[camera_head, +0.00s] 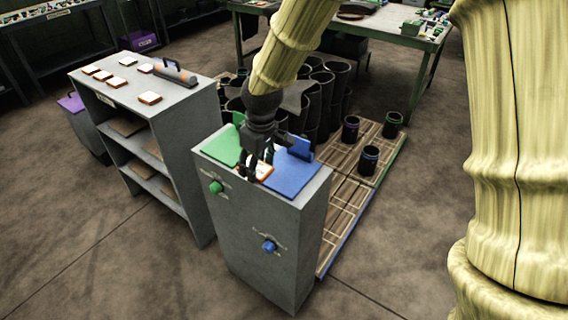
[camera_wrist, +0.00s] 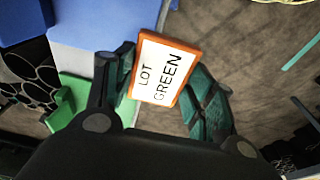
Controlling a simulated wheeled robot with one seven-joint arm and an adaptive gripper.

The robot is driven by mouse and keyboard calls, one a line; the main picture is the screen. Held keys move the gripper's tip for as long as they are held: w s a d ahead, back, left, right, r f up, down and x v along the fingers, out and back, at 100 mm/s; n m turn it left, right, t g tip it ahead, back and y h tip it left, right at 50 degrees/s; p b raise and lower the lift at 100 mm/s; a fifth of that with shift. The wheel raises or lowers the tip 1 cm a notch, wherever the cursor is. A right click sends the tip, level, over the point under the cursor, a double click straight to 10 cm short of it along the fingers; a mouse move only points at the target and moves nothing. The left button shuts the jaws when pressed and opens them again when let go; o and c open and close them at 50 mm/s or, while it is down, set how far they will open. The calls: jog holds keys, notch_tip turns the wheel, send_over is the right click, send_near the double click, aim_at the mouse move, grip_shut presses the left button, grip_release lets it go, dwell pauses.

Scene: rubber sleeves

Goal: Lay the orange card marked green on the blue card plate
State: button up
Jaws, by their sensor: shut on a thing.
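An orange-edged card (camera_wrist: 165,70) with a white face reads "LOT GREEN" in the wrist view. My gripper (camera_wrist: 163,92) is shut on it, one dark finger on each side. In the head view the card (camera_head: 264,172) shows beneath my gripper (camera_head: 257,166), between the two plates. The blue card plate (camera_head: 292,176), with a raised blue back piece, is on the right half of the grey stand's top. It also shows in the wrist view (camera_wrist: 85,28), beside the card. Whether the card touches the stand or plate, I cannot tell.
A green plate (camera_head: 222,149) lies on the left of the same grey stand (camera_head: 250,230), with green and blue knobs on its front. A grey shelf (camera_head: 185,95) at left bears several cards. Black cups (camera_head: 370,160) stand on wooden pallets at right.

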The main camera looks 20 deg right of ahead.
jog(key=p, duration=0.1)
send_over(283, 174)
jog(key=a, duration=0.2)
jog(key=shift+w+f, duration=0.15)
jog(key=shift+f, duration=0.5)
jog(key=shift+w+f, duration=0.15)
jog(key=shift+f, duration=0.45)
jog(key=shift+s+d, duration=0.15)
jog(key=shift+d, duration=0.2)
jog(key=shift+s+d+r+p, duration=0.3)
jog(key=shift+s+r, duration=0.15)
jog(key=shift+s, duration=0.2)
jog(key=shift+d+f, duration=0.1)
jog(key=shift+d, duration=0.25)
jog(key=f, duration=0.1)
jog(key=w+f+p, duration=0.1)
jog(key=f, duration=0.1)
jog(key=shift+d+f, duration=0.15)
jog(key=shift+s+f, duration=0.2)
jog(key=shift+f, duration=0.1)
jog(key=shift+f, duration=0.2)
jog(key=o, duration=1)
